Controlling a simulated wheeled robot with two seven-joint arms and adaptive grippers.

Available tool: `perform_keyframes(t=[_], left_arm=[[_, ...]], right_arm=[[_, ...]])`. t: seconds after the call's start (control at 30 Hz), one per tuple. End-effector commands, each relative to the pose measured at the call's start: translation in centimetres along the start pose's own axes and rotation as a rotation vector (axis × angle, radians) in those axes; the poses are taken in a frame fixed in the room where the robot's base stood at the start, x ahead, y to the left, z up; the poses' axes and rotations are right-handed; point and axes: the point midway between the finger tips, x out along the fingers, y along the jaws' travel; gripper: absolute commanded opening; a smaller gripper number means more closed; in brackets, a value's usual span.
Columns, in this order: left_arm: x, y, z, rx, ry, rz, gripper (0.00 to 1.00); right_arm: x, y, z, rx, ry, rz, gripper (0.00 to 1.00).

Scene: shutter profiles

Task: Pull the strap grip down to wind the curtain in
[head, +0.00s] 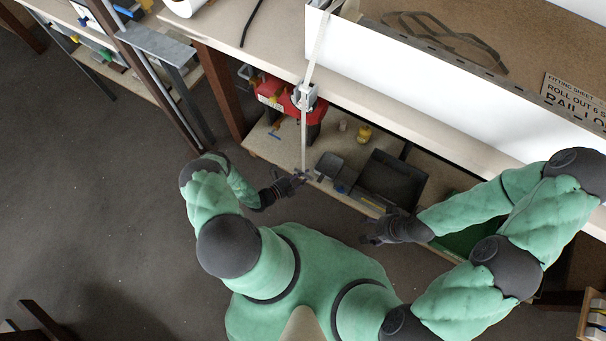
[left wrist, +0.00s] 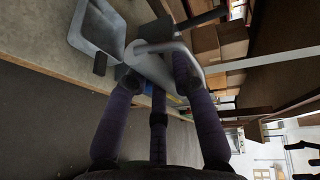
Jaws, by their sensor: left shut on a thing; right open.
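My left gripper (head: 299,178) is shut at the lower end of a pale strap (head: 304,135). In the left wrist view its fingers (left wrist: 158,80) close on a light grey looped strap grip (left wrist: 152,57). The strap runs straight up to a grey metal guide (head: 306,95) at the bench edge, then on to the end of the white curtain (head: 420,62). The curtain stands as a broad white panel along the bench. My right gripper (head: 374,230) is open and empty, apart from the strap, near the lower shelf's front edge.
A red toolbox (head: 273,92) sits under the bench behind the strap. The lower shelf holds a black tray (head: 392,180), a grey dustpan-like tray (head: 330,163) and a small yellow item (head: 364,133). Dark cables (head: 450,38) lie on the bench. The floor (head: 100,190) at left is clear.

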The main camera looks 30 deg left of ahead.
Motion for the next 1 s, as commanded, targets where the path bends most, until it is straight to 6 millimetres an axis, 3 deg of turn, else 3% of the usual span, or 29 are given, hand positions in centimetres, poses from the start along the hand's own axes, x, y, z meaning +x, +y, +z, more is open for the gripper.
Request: perform_keyframes(t=[0.27, 0.3, 0.33, 0.8, 1.0], left_arm=[[-0.1, 0.6, -0.1, -0.005, -0.004, 0.015, 0.00], [-0.1, 0.6, 0.0, -0.005, -0.005, 0.015, 0.31], [-0.1, 0.7, 0.0, -0.005, -0.005, 0.016, 0.38], [-0.1, 0.4, 0.0, -0.002, -0.003, 0.010, 0.38], [-1.8, 0.4, 0.1, -0.004, -0.006, 0.010, 0.38]], right_arm=[[0.1, 0.0, 0.0, 0.000, 0.000, 0.000, 0.64], [0.1, 0.0, 0.0, 0.000, 0.000, 0.000, 0.64], [0.1, 0.0, 0.0, 0.000, 0.000, 0.000, 0.64], [0.1, 0.0, 0.0, 0.000, 0.000, 0.000, 0.64], [0.1, 0.0, 0.0, 0.000, 0.000, 0.000, 0.64]])
